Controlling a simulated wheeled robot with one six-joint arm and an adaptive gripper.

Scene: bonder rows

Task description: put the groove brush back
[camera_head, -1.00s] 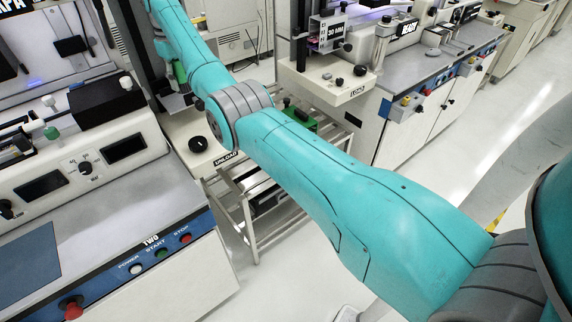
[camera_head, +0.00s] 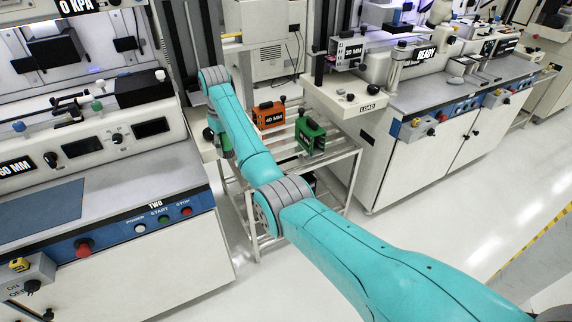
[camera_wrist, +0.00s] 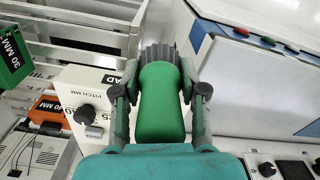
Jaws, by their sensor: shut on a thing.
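The groove brush (camera_wrist: 160,105) has a smooth green handle and a ring of dark bristles at its far end in the wrist view. My gripper (camera_wrist: 158,92) is shut on its handle, one finger on each side. In the head view my gripper (camera_head: 213,138) is small, beside the left machine's right end, and the brush is mostly hidden there. The brush appears in the air, over or beside the pale block with the knob (camera_wrist: 85,112); the exact gap cannot be told. No holder for the brush can be made out.
A white frame cart (camera_head: 335,160) between the machines carries an orange 40 MM box (camera_head: 268,115) and a green 30 MM box (camera_head: 310,132). The left machine's panel (camera_head: 155,220) has a red stop knob (camera_head: 83,248). The right machine (camera_head: 400,150) stands behind.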

